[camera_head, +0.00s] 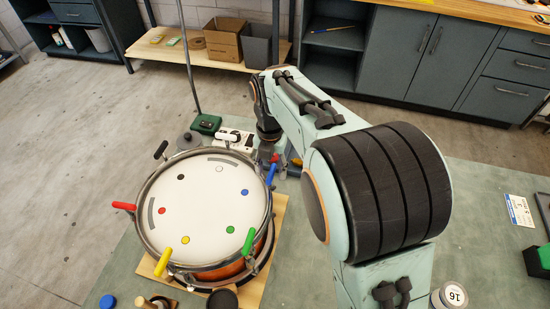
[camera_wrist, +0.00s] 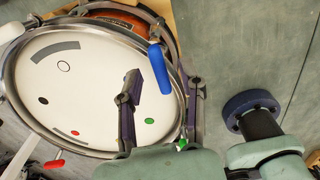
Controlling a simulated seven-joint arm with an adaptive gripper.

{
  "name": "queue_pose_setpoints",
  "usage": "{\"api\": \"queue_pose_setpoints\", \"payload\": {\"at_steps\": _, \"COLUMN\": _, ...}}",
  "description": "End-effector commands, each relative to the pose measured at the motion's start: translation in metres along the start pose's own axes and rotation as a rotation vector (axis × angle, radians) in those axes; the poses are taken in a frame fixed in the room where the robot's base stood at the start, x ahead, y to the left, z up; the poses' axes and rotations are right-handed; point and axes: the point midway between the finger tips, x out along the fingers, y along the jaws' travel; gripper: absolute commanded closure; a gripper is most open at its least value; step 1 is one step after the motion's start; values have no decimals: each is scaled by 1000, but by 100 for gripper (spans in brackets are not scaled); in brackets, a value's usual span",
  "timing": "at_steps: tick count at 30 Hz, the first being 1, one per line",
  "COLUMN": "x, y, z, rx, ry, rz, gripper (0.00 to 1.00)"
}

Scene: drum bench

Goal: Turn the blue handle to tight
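The drum (camera_head: 190,220) has a white head with coloured dots and stands on a wooden board. The blue handle (camera_head: 271,174) sticks up at the right of its rim, beside the blue dot (camera_head: 244,192). In the wrist view the blue handle (camera_wrist: 156,65) shows between the two dark fingers of my gripper (camera_wrist: 164,80), which are spread apart. No contact is visible. I see no readable tight mark.
Red (camera_head: 124,206), yellow (camera_head: 163,262), green (camera_head: 248,241) and black (camera_head: 160,149) handles stand around the rim. Behind the drum are a green box (camera_head: 206,124) and a white device (camera_head: 232,139). A dark cup (camera_head: 222,298) stands in front.

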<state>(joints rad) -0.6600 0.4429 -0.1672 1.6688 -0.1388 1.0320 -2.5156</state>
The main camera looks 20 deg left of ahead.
Motion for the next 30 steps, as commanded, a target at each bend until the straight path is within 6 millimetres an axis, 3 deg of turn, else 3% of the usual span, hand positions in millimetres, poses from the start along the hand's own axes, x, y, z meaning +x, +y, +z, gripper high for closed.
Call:
{"api": "queue_pose_setpoints", "payload": {"at_steps": 4, "x": 13, "y": 0, "z": 0, "rx": 0, "ry": 1, "rz": 0, "gripper": 61}}
{"api": "queue_pose_setpoints", "payload": {"at_steps": 12, "x": 15, "y": 0, "z": 0, "rx": 1, "ry": 0, "rz": 1, "gripper": 61}}
{"api": "queue_pose_setpoints", "payload": {"at_steps": 16, "x": 15, "y": 0, "z": 0, "rx": 1, "ry": -1, "rz": 1, "gripper": 100}}
{"api": "queue_pose_setpoints", "payload": {"at_steps": 30, "x": 15, "y": 0, "z": 0, "rx": 43, "ry": -1, "rz": 1, "gripper": 100}}
